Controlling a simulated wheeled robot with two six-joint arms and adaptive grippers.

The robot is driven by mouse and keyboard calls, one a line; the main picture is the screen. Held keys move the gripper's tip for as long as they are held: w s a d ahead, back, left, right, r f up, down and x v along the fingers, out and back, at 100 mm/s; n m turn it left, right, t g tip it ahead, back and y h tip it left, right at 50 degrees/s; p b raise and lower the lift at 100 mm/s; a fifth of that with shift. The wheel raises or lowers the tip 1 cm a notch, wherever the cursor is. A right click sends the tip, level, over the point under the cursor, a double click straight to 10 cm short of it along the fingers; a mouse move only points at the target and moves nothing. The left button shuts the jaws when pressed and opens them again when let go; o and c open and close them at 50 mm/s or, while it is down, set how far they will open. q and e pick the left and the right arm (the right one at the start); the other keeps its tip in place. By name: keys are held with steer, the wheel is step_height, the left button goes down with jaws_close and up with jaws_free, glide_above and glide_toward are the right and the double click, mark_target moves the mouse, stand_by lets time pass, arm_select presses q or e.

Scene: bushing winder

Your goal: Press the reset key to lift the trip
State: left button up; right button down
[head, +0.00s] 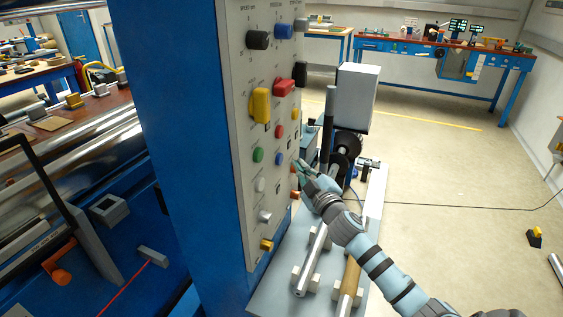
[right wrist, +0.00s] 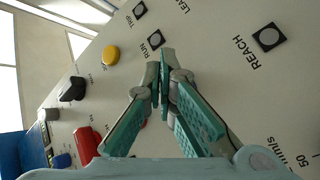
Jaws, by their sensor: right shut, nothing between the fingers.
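The control panel (head: 236,90) stands upright on a blue column and carries coloured knobs and buttons. My right gripper (head: 299,168) is at the panel's right edge, shut and empty. In the right wrist view, its fingertips (right wrist: 163,75) are together in front of the panel face, close to the RUN label; I cannot tell whether they touch it. Dark square lamps show by TRIP (right wrist: 140,9), RUN (right wrist: 156,39) and REACH (right wrist: 268,37). A sliver of red (right wrist: 143,124) shows behind the fingers. No label reading reset is visible, so I cannot tell which key it is. My left gripper is not in view.
A yellow button (right wrist: 110,55), black knob (right wrist: 73,89) and red knob (right wrist: 88,146) sit beside the fingers. A grey box (head: 357,97) and a shaft with dark discs (head: 345,150) stand right of the panel. The floor (head: 440,180) farther right is mostly clear.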

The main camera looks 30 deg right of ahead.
steer(key=s+d+b, duration=0.2)
steer(key=s, duration=0.1)
steer(key=shift+a, duration=0.1)
stand_by(0.7)
